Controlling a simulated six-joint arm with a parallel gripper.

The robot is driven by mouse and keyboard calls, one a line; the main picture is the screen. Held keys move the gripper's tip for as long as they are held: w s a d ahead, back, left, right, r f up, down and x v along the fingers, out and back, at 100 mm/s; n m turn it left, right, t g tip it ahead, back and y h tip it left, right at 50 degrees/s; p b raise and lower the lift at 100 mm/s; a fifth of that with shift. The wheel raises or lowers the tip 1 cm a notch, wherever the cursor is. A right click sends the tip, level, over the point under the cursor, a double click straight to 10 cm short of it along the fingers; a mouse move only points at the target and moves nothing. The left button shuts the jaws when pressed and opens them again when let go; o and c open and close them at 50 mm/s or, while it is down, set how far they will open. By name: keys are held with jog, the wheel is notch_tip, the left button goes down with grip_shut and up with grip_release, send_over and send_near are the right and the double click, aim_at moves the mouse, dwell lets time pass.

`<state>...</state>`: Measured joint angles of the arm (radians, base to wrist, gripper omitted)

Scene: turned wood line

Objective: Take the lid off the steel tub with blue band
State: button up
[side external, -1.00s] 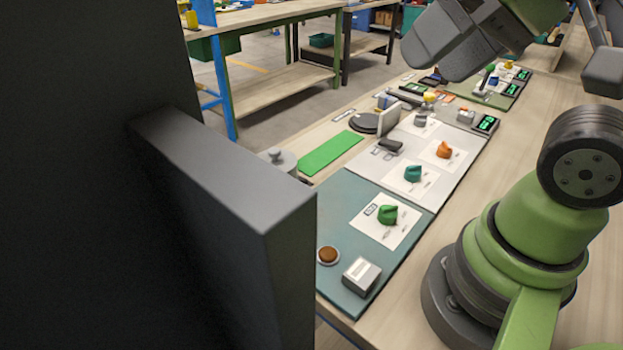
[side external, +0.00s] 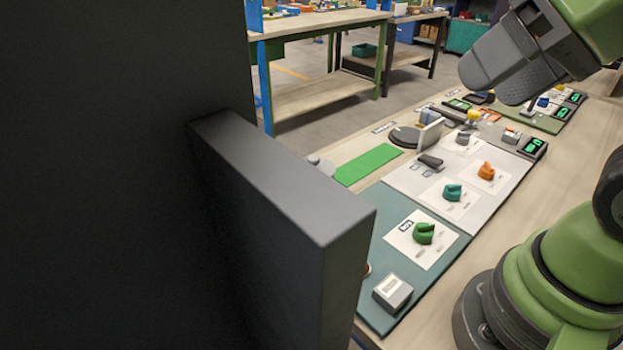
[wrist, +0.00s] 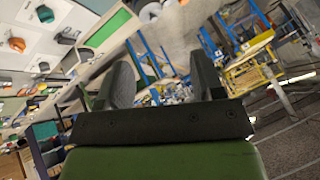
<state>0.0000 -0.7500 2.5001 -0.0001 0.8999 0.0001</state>
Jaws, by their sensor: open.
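A pale grey round lid with a small knob (side external: 320,163), probably on the steel tub, shows just past the edge of a dark panel. Most of it is hidden, and no blue band shows. In the wrist view a pale round thing (wrist: 149,12) beside the green strip is probably the same lid, cut by the top edge. My gripper (side external: 505,85) hangs high at the upper right, well away from the lid. In the wrist view my gripper (wrist: 163,78) has its two dark fingers wide apart with nothing between them.
A large dark panel (side external: 285,190) blocks the left side. A green strip (side external: 368,164), a black disc (side external: 404,136), green (side external: 423,233), teal (side external: 452,192) and orange (side external: 486,171) knobs and a grey box (side external: 392,292) occupy the bench. Bare wood lies at right.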

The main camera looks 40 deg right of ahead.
jog(key=shift+c, duration=0.3)
dwell(0.4)
jog(key=n+g+h, duration=0.2)
jog(key=n+g, duration=0.4)
send_over(313, 158)
jog(key=f, duration=1.8)
jog(key=shift+s+d, duration=0.25)
jog(key=shift+s, duration=0.05)
jog(key=f, duration=0.5)
jog(key=shift+w+a+f, duration=0.15)
jog(key=shift+w+f, duration=0.1)
jog(key=shift+f, duration=0.1)
jog(key=shift+c, duration=0.3)
